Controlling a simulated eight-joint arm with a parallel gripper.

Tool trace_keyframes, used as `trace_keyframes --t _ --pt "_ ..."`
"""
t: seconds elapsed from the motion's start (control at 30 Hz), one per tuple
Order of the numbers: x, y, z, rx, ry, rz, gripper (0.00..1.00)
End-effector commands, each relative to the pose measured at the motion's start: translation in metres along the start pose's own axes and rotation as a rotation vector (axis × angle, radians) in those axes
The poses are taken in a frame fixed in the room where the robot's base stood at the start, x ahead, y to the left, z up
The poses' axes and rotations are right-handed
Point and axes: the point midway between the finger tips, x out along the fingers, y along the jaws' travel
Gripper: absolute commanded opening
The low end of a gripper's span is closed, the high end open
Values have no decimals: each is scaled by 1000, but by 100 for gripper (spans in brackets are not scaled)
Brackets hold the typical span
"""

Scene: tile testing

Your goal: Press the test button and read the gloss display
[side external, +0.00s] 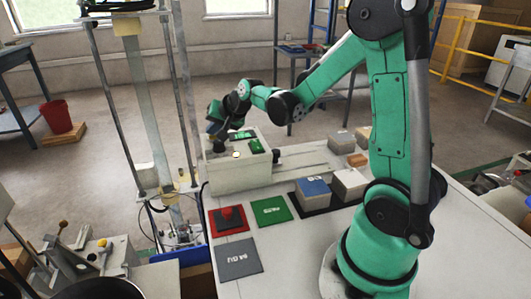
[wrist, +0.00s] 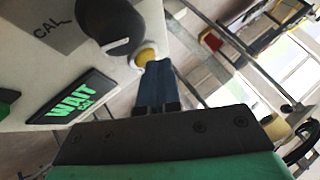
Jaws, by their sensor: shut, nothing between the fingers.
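The gloss tester is a pale box (side external: 237,174) at the far left of the table. A pale yellow round button (side external: 236,155) is on it; the button also shows in the wrist view (wrist: 147,54), beside a black rounded part (wrist: 108,26). A black display (wrist: 72,98) reads "WAIT" in green, with smaller text below that looks like "CAL". My gripper (wrist: 158,66) is shut and empty, its fingertips close beside the button; I cannot tell whether they touch it. In the side view my gripper (side external: 217,132) is above the box's left end.
A grey patch marked "CAL_" (wrist: 52,30) lies on the box top. On the table are a red pad (side external: 220,227), a green pad (side external: 271,210), a grey pad (side external: 239,259) and several blocks, including a white block (side external: 349,184).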

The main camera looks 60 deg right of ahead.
Motion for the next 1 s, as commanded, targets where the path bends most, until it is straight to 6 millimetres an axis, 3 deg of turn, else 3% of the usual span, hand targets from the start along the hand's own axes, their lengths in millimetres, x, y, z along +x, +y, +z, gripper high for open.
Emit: trace_keyframes --t 1.0 --pt "-22 -16 -16 0 0 0 0"
